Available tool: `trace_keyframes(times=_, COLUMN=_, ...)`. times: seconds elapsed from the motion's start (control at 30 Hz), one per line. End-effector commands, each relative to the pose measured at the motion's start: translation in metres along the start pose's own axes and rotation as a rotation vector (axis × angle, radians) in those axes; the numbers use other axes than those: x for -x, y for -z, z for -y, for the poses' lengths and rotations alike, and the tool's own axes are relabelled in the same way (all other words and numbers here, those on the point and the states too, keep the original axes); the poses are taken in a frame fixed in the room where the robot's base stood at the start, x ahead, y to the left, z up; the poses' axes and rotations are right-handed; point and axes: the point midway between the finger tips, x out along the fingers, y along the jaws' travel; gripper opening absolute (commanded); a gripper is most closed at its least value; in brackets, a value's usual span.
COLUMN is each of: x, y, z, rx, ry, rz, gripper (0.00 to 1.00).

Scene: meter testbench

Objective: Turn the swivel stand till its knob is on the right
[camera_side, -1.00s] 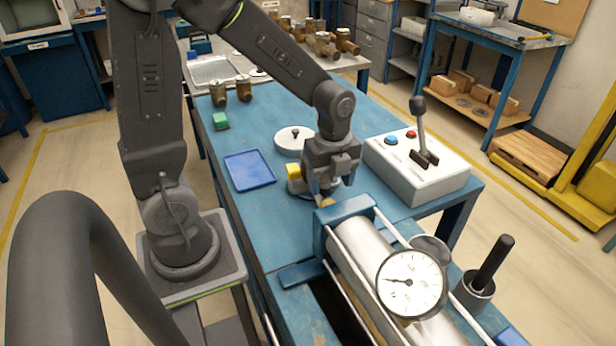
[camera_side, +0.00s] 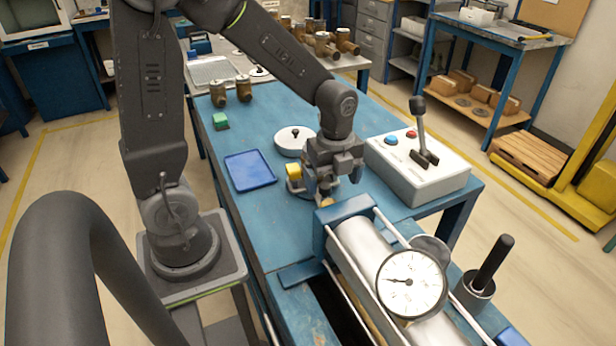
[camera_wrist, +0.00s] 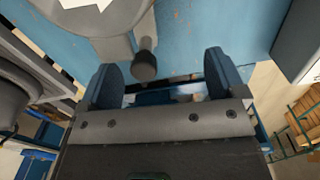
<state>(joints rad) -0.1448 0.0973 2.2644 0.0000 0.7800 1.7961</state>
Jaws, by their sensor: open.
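The swivel stand (camera_side: 302,190) is mostly hidden behind my gripper (camera_side: 333,187) on the blue bench. In the wrist view the stand is a grey round body (camera_wrist: 95,22) with a white patch, cut off by the top edge. Its knob (camera_wrist: 145,62) points down the picture, between the two spread fingers of my open gripper (camera_wrist: 160,62). I see gaps on both sides of the knob; contact is not clear.
A horizontal cylinder with a dial gauge (camera_side: 411,283) lies close in front of my gripper. A white control box (camera_side: 415,168) with a lever stands at right.

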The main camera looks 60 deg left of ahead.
Motion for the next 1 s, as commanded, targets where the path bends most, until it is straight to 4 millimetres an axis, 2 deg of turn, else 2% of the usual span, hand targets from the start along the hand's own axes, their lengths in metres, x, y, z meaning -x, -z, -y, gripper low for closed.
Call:
trace_keyframes(times=0.17, x=0.006, y=0.0, z=0.0, rx=0.0, ry=0.001, rz=0.0, gripper=0.89)
trace_keyframes(times=0.7, x=0.047, y=0.0, z=0.001, rx=0.0, ry=0.003, rz=0.001, gripper=0.89)
trace_keyframes(times=1.0, x=0.056, y=0.0, z=0.0, rx=0.0, ry=0.0, rz=0.0, gripper=0.89)
